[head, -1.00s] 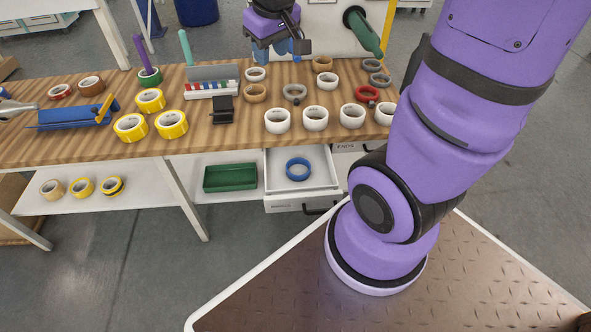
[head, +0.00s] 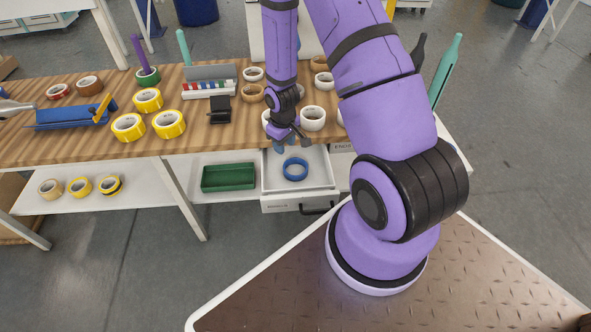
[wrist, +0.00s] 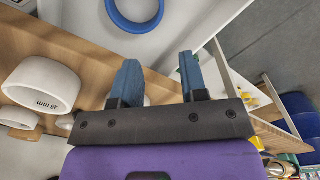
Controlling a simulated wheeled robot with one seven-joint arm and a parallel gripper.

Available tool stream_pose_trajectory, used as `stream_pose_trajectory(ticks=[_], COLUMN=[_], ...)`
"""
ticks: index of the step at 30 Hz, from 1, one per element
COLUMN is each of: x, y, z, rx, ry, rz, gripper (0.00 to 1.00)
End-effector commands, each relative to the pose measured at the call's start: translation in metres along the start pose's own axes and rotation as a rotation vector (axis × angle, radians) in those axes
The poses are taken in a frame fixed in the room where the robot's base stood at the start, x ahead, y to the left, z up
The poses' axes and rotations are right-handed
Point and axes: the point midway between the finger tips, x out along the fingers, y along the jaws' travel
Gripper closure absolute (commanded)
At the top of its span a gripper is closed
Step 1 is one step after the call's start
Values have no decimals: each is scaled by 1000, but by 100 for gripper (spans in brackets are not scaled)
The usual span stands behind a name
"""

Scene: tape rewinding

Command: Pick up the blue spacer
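The blue spacer (head: 295,176) is a blue ring lying flat in the open white drawer (head: 322,181) under the bench. In the wrist view the spacer (wrist: 135,27) is cut off by the top edge, ahead of the fingertips. My gripper (head: 280,146) is above the back part of the drawer, near the bench's front edge, and apart from the spacer. In the wrist view my gripper (wrist: 158,72) shows two blue fingers spread with nothing between them.
The wooden bench top (head: 60,145) carries white rolls (head: 313,119), yellow tape rolls (head: 170,124) and a black dispenser (head: 218,111) close to my arm. A green tray (head: 228,178) sits on the shelf left of the drawer. Floor in front is clear.

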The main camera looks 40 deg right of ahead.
Motion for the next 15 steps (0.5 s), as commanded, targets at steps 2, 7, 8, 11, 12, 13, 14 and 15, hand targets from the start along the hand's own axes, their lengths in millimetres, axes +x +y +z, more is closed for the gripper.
stream_pose_trajectory(ticks=[2, 7, 8, 11, 12, 13, 14, 15], x=[17, 34, 37, 48, 53, 57, 62, 67], y=[-1, -2, -2, -2, -2, -2, -2, -2], z=[6, 11, 11, 12, 12, 12, 13, 13], rx=[-4, -10, -11, -11, -11, -11, -11, -11], ry=[-11, -17, -18, -20, -20, -20, -20, -21], rz=[-10, -19, -19, -20, -20, -20, -20, -20], gripper=[60, 60, 60, 60, 60, 60, 60, 60])
